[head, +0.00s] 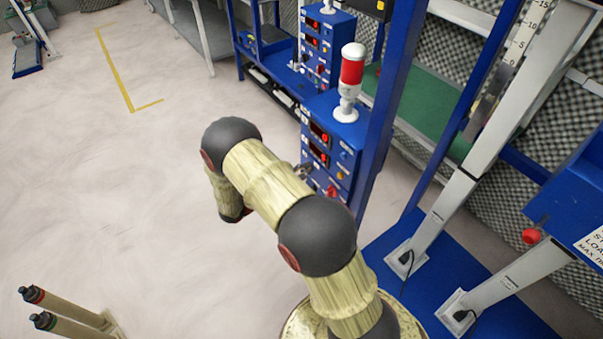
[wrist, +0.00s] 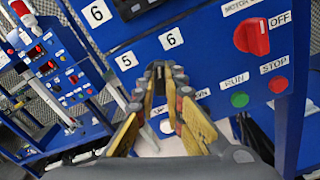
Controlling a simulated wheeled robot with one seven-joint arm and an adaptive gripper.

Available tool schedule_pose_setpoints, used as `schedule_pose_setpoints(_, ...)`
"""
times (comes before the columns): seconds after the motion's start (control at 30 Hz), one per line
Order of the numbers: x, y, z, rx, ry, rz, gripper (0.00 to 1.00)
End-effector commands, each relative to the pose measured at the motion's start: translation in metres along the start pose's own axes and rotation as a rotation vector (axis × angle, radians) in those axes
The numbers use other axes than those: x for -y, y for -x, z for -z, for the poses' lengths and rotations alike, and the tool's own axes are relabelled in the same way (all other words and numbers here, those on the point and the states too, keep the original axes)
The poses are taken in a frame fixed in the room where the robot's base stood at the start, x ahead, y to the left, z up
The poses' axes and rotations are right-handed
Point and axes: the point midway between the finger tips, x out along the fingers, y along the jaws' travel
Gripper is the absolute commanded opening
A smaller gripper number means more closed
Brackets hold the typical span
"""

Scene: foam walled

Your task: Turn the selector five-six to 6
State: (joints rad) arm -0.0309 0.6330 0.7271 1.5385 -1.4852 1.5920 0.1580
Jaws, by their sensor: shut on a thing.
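The blue control panel (head: 350,137) stands beside a blue post in the head view. In the wrist view, a 5 label (wrist: 126,60) and a 6 label (wrist: 171,39) mark the selector five-six, with 5 on the left and 6 on the right. My gripper (wrist: 166,82) is just below these labels, its yellow fingers with dark pads closed on the selector's knob. The knob is mostly hidden between the fingertips, so its pointing direction cannot be told.
A red rotary switch (wrist: 252,37) marked OFF, a green RUN button (wrist: 239,99) and a red STOP button (wrist: 278,85) sit right of my gripper. A red-and-white beacon (head: 351,72) tops the panel.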

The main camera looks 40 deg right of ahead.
Motion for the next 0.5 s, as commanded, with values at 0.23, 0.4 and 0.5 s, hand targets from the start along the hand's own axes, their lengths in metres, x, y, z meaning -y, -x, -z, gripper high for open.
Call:
schedule_pose_setpoints(0.23,0.0001,0.0001,0.0008,-0.001,-0.101,0.0,0.0)
schedule_pose_setpoints(0.4,0.0001,0.0001,0.0006,-0.001,-0.131,0.0,0.0)
schedule_pose_setpoints(0.5,0.0001,0.0001,0.0005,-0.001,-0.138,0.0,0.0)
